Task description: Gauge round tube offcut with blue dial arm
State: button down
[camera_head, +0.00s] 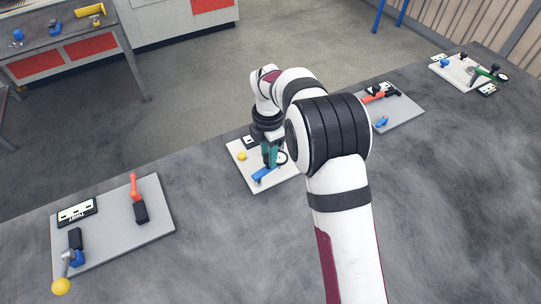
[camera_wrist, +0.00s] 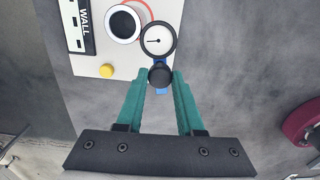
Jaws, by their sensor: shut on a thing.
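My gripper (camera_head: 268,160) has teal fingers and is over a white plate (camera_head: 249,178) in the middle of the bench. In the wrist view the fingers (camera_wrist: 162,77) are closed on a round black knob (camera_wrist: 160,75) above a blue part, the blue dial arm (camera_wrist: 161,91). The blue arm (camera_head: 264,174) also shows below the fingers in the head view. A round dial (camera_wrist: 158,40) with a white face and a dark needle sits just beyond the knob.
A yellow button (camera_wrist: 107,71) and a WALL label (camera_wrist: 77,25) are on the same plate. A left plate (camera_head: 110,238) carries a red lever (camera_head: 134,187) and a yellow ball (camera_head: 61,286). Plates with red (camera_head: 375,97) and green (camera_head: 489,74) levers stand to the right. Open bench lies between.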

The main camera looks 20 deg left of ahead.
jog(key=shift+w+a+n, duration=0.15)
jog(key=shift+a+n, duration=0.2)
jog(key=shift+n, duration=0.65)
jog(key=shift+w+a+n, duration=0.15)
jog(key=shift+a+n, duration=0.15)
jog(key=shift+n, duration=0.7)
jog(key=c, duration=0.5)
grip_release()
notch_tip(320, 180, up, 16)
jog(key=shift+f, duration=0.1)
